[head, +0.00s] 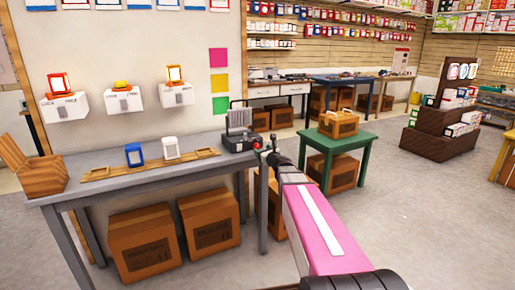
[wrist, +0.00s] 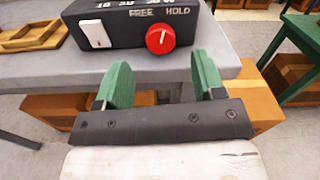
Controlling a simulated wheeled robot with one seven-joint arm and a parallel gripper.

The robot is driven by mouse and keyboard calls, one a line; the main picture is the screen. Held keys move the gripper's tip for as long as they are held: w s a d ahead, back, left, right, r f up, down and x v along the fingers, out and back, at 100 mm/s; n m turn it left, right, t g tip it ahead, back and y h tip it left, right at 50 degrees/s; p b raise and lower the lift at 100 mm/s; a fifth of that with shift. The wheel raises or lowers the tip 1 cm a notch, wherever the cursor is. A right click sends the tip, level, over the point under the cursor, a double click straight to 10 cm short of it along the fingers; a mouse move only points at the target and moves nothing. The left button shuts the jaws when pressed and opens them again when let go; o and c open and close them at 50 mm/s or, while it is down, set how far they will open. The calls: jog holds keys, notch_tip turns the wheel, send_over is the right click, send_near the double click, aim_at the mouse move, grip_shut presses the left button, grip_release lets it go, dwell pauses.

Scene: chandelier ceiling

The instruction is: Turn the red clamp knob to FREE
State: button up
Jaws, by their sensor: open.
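The red clamp knob (wrist: 161,39) is on the front of a dark box (wrist: 115,22) in the wrist view, to the right of a white rocker switch (wrist: 95,34). Labels FREE and HOLD stand above it, FREE on the left. The knob's pale mark points roughly up, between the labels, perhaps leaning slightly right. My gripper (wrist: 161,80) is open, its green fingers apart and empty, below and in front of the knob, not touching it. In the head view the box (head: 240,143) sits at the table's right end, with my gripper (head: 268,157) beside it.
The grey table (head: 110,179) also holds a wooden rail (head: 105,172) with blue and white blocks, and a wooden holder (head: 36,170) at left. Cardboard boxes (head: 143,243) stand underneath. A green table (head: 340,142) with a carton is to the right. Open floor lies further right.

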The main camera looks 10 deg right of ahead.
aim_at(257, 146)
jog(key=x, duration=0.6)
jog(key=c, duration=0.9)
jog(key=shift+n, duration=0.7)
jog(key=o, duration=0.9)
jog(key=shift+s, duration=0.15)
